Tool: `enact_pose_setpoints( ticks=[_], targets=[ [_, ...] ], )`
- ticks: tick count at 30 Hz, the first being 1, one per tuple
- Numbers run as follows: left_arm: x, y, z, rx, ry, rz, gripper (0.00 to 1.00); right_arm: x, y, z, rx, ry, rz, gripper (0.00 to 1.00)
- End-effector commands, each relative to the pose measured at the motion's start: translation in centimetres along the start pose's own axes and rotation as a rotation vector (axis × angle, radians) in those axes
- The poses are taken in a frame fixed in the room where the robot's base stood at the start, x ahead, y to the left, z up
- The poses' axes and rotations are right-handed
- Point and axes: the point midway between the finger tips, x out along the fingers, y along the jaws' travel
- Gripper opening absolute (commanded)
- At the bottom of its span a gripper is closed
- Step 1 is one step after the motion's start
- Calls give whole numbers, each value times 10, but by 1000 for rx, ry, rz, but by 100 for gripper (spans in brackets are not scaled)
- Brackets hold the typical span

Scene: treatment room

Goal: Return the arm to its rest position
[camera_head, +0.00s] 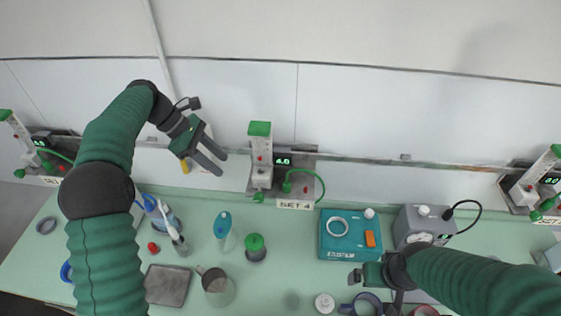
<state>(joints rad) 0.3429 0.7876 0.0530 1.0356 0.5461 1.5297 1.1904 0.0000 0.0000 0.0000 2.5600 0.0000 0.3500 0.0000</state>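My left arm (105,210) rises from the lower left and bends over at its top. My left gripper (222,165) is raised in front of the back wall, left of the middle station. Its two dark fingers point to the lower right, parted, with nothing between them. My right arm (480,278) comes in from the lower right. My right gripper (372,276) is low over the front of the bench, below the grey box; its fingers are partly hidden and I cannot tell whether they are apart.
The green bench (310,275) holds a teal box (350,236), a grey box with a dial (421,226), a metal cup (215,285), a dark tray (167,285) and a green-capped jar (255,248). A station labelled SET 4 (295,204) stands at the back.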

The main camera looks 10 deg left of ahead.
Motion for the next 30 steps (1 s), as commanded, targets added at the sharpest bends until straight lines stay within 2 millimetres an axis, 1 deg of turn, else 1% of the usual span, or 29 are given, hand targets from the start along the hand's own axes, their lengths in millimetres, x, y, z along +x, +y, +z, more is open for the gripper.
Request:
enact_pose_setpoints(
  ticks=[17,19,20,22,23,25,26,27,29,30],
  targets=[
    [0,0,0,0,0,0,40,0,0,0,0,0,0,100],
    [4,-1,-1,12,8,0,40,3,0,1,0,0,0,100],
    [9,-3,-3,25,19,1,40,6,0,1,0,0,0,100],
    [29,-11,-10,92,65,1,40,18,0,4,0,0,0,100],
    [41,-17,-14,137,95,0,40,25,0,6,0,0,0,100],
    [73,-36,-29,283,188,-10,40,44,0,10,0,0,0,100],
    [87,-47,-36,361,234,-17,40,52,0,12,0,0,0,100],
    [105,-64,-46,472,295,-34,40,63,0,15,0,0,0,100],
    [130,-92,-61,650,382,-68,40,78,0,18,0,-1,0,100],
    [146,-111,-71,774,437,-96,40,88,0,21,0,0,0,100]
  ],
)
